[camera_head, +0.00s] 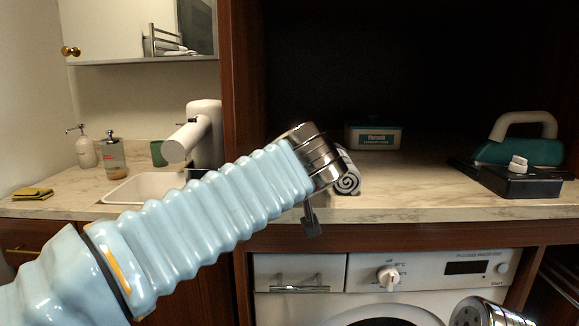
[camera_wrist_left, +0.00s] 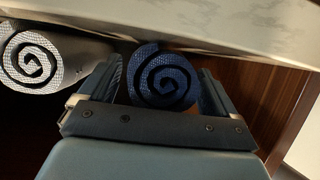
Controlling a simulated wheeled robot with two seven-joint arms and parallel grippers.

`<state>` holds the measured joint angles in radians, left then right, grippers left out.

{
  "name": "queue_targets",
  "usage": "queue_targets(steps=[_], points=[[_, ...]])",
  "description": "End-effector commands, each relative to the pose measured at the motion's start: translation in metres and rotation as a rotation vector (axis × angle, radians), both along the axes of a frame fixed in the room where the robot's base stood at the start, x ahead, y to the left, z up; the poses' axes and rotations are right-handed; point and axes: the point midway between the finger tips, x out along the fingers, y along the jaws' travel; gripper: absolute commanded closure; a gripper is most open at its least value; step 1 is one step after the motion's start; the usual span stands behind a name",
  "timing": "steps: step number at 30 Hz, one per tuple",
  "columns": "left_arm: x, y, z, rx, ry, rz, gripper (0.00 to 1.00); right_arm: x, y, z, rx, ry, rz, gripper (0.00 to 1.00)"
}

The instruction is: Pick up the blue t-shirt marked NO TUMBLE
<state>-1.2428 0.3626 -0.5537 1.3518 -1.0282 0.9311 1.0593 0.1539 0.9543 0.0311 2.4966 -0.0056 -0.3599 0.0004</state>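A dark blue rolled textile (camera_wrist_left: 160,80) shows its spiral end in the left wrist view, between the two fingers of my left gripper (camera_wrist_left: 160,72). Narrow gaps seem to show beside the roll, so the fingers look open around it. No NO TUMBLE marking can be read. In the head view the blue roll is hidden behind my left wrist; a small dark part of my left gripper (camera_head: 311,222) shows below the wrist at the counter's front edge. My right gripper is out of view; only a metal part of my right arm shows at the bottom right.
A white-grey roll (camera_head: 348,182) lies beside the blue one; it also shows in the left wrist view (camera_wrist_left: 32,62). A detergent box (camera_head: 373,137) stands behind, an iron (camera_head: 520,145) to the right. A washing machine (camera_head: 440,272) is below the counter (camera_head: 425,205). A wood panel (camera_head: 243,90) is left.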

Motion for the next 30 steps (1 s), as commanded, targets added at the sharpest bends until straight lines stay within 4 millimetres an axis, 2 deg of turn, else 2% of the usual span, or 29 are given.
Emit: queue_targets(steps=[1, 9, 12, 19, 23, 27, 30], points=[[0.0, 0.0, 0.0, 0.0, 0.0, 0.0, 0.16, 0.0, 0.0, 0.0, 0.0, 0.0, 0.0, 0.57], [0.0, 0.0, 0.0, 0.0, 0.0, 0.0, 0.58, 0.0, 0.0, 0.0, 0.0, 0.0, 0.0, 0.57], [0.0, 0.0, 0.001, 0.0, -0.001, -0.001, 0.7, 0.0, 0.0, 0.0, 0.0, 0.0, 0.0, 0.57], [0.0, 0.0, 0.002, 0.0, -0.001, -0.001, 0.7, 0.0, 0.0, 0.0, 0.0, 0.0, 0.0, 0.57], [0.0, -0.001, 0.01, -0.002, -0.002, -0.001, 0.7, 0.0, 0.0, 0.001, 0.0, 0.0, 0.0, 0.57], [0.0, 0.0, 0.034, -0.004, -0.003, 0.001, 0.7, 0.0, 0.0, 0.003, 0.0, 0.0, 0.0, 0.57], [-0.021, -0.006, 0.057, -0.004, -0.005, -0.003, 0.7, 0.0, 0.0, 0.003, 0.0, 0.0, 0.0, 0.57]])
